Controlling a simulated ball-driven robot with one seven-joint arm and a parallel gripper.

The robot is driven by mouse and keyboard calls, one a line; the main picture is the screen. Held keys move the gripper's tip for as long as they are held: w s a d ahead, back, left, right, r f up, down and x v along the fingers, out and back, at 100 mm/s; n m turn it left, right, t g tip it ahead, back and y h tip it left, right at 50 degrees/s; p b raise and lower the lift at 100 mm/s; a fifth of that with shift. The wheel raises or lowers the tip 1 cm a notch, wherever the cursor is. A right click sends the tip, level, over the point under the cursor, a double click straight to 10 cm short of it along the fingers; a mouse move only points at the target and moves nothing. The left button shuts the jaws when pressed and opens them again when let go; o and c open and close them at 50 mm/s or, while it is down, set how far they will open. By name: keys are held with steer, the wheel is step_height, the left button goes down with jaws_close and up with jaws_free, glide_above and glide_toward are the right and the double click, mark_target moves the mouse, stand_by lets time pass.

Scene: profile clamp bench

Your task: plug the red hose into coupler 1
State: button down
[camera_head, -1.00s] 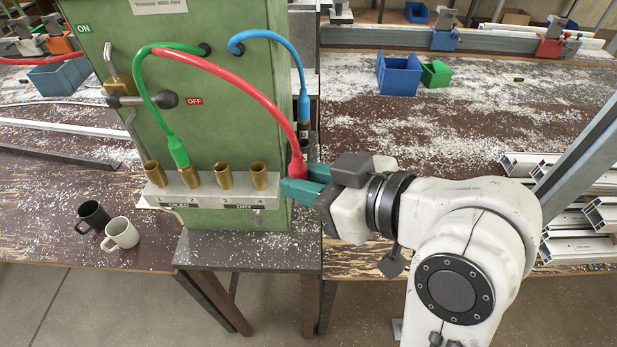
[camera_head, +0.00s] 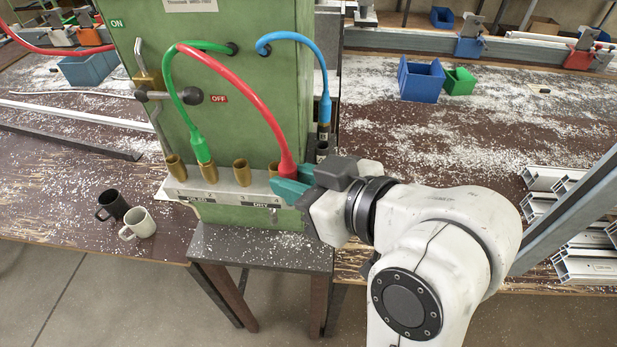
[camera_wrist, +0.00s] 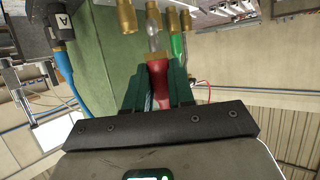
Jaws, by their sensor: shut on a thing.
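My gripper (camera_head: 290,188) is shut on the red hose (camera_head: 250,100) near its end, at the right end of the coupler rack (camera_head: 225,189). In the wrist view the red hose end (camera_wrist: 157,82) sits between the jaws, its pale tip pointing towards the brass couplers; whether it touches one I cannot tell. Coupler 1 (camera_head: 176,167), the leftmost in the head view, is empty. The green hose (camera_head: 203,148) is in coupler 2 (camera_head: 209,173). Coupler 3 (camera_head: 241,172) shows an open top. Coupler 4 (camera_head: 273,168) is partly hidden by the red hose and gripper.
A blue hose (camera_head: 325,80) hangs at the right side of the green cabinet (camera_head: 240,90). A lever with a dark knob (camera_head: 190,95) juts out above coupler 1. A black mug (camera_head: 112,206) and a white mug (camera_head: 138,223) stand left of the rack.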

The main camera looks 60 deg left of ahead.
steer(key=s+a+p, duration=0.3)
steer(key=s+a, duration=1.1)
steer(key=s, duration=0.3)
steer(key=shift+a+r, duration=0.15)
steer(key=shift+r, duration=0.1)
stand_by(2.3)
steer(key=w+a, duration=0.5)
steer(key=a, duration=0.1)
steer(key=shift+b, duration=0.45)
stand_by(1.1)
stand_by(0.5)
stand_by(1.1)
